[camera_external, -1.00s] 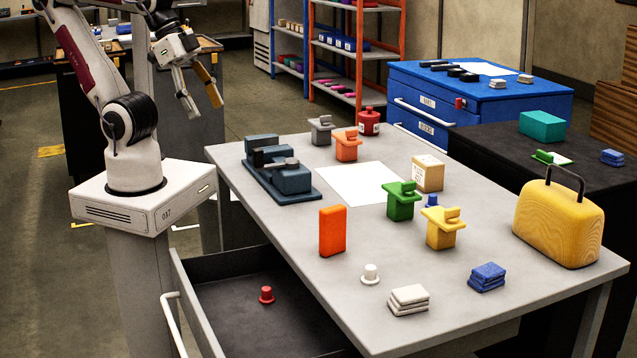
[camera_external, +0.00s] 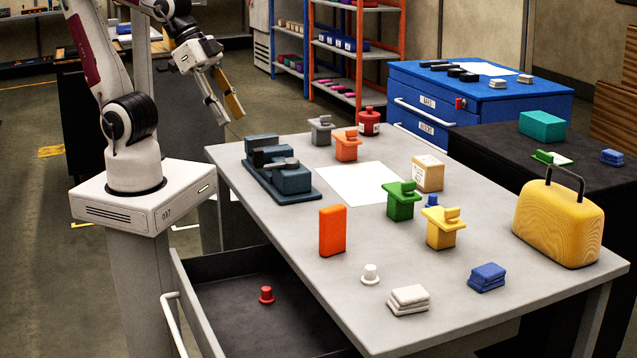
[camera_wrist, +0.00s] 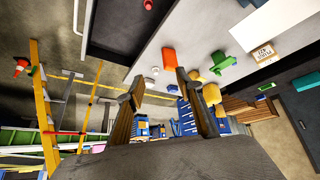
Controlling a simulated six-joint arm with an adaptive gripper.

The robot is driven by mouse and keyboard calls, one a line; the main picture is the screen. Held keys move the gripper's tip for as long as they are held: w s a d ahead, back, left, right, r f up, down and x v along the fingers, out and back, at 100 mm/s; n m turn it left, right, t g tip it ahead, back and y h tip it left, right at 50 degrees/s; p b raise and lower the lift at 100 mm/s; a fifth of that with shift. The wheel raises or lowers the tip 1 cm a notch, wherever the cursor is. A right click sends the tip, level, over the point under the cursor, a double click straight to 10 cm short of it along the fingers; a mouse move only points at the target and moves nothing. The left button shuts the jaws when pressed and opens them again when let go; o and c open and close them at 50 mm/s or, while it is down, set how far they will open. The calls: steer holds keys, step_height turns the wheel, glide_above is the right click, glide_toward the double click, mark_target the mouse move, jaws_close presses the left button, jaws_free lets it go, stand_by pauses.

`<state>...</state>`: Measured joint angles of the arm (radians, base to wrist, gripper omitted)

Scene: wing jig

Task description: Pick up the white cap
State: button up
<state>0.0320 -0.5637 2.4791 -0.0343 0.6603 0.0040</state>
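The white cap (camera_external: 370,274) stands upright on the grey table near its front edge, between the orange block and the white stack. In the wrist view the white cap (camera_wrist: 155,71) shows small, between and beyond the fingertips. My gripper (camera_external: 227,112) is up in the air beyond the table's left edge, well away from the cap. In the wrist view my gripper (camera_wrist: 160,82) has its two fingers spread apart with nothing between them.
An orange block (camera_external: 332,231), a white stack (camera_external: 408,300) and a blue stack (camera_external: 487,277) stand near the cap. An open drawer (camera_external: 215,300) holds a red cap (camera_external: 266,294). Green (camera_external: 401,201) and yellow (camera_external: 443,229) pieces stand farther back.

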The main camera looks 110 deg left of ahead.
steer(key=w+d+f+t, duration=0.25)
steer(key=w+f, duration=0.45)
steer(key=w, duration=0.5)
steer(key=w+d+f+t, duration=0.2)
steer(key=w+d+f, duration=0.35)
steer(key=w, duration=0.75)
steer(key=t, duration=0.1)
glide_toward(372, 268)
steer(key=shift+w+d, duration=0.15)
steer(key=shift+w, duration=0.5)
steer(key=shift+w+f, duration=0.15)
steer(key=shift+f, duration=0.45)
steer(key=shift+w, duration=0.1)
steer(key=shift+x, duration=1.25)
